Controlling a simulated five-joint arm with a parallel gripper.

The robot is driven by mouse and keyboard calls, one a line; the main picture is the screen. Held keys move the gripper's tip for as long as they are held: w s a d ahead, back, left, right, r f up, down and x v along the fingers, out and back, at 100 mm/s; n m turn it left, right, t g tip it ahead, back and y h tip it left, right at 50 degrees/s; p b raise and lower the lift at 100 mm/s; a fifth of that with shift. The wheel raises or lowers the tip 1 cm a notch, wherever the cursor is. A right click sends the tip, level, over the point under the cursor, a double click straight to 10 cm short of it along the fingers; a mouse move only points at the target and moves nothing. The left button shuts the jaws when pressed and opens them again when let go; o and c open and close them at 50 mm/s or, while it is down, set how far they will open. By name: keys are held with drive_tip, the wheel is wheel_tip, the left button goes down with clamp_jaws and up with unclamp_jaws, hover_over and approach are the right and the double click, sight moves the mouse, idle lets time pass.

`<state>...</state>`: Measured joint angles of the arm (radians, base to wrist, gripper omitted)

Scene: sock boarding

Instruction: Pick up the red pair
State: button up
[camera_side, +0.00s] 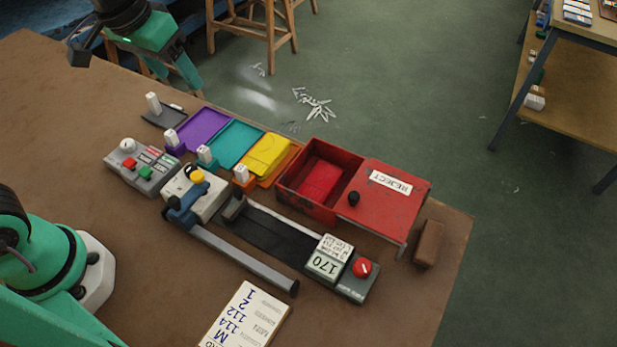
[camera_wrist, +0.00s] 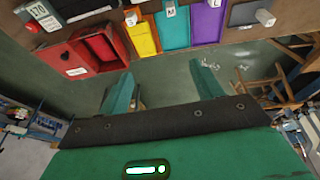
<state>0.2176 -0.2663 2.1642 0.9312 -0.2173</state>
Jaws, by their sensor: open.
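A flat red piece (camera_side: 319,181), which looks like the red pair, lies inside the open part of the red reject box (camera_side: 398,218). In the wrist view the box (camera_wrist: 80,58) is at upper left, and the red piece inside (camera_wrist: 101,47) shows only dimly. My gripper (camera_side: 175,75) is at the upper left of the side view, near the table's back edge and well away from the box. In the wrist view my gripper (camera_wrist: 162,85) has its two green fingers apart, with nothing between them.
In front are a grey button panel (camera_side: 143,167), a black-bedded device (camera_side: 275,235) with a 170 display, and a grey bar (camera_side: 243,258). A brown block (camera_side: 429,243) stands right.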

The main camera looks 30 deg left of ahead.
drive_tip(key=w+d+f+g, duration=0.2)
drive_tip(key=w+d+f, duration=0.45)
drive_tip(key=d, duration=0.45)
drive_tip(key=g, duration=0.2)
hover_over(321, 180)
drive_tip(key=shift+y, duration=0.4)
drive_tip(key=f, duration=0.9)
drive_tip(key=shift+a+f, duration=0.2)
drive_tip(key=shift+f, duration=1.3)
drive_tip(key=shift+d+f, duration=0.15)
drive_tip(key=shift+f, duration=2.45)
drive_tip(key=c, duration=0.8)
drive_tip(key=shift+o, duration=0.2)
drive_tip(key=shift+r, duration=0.1)
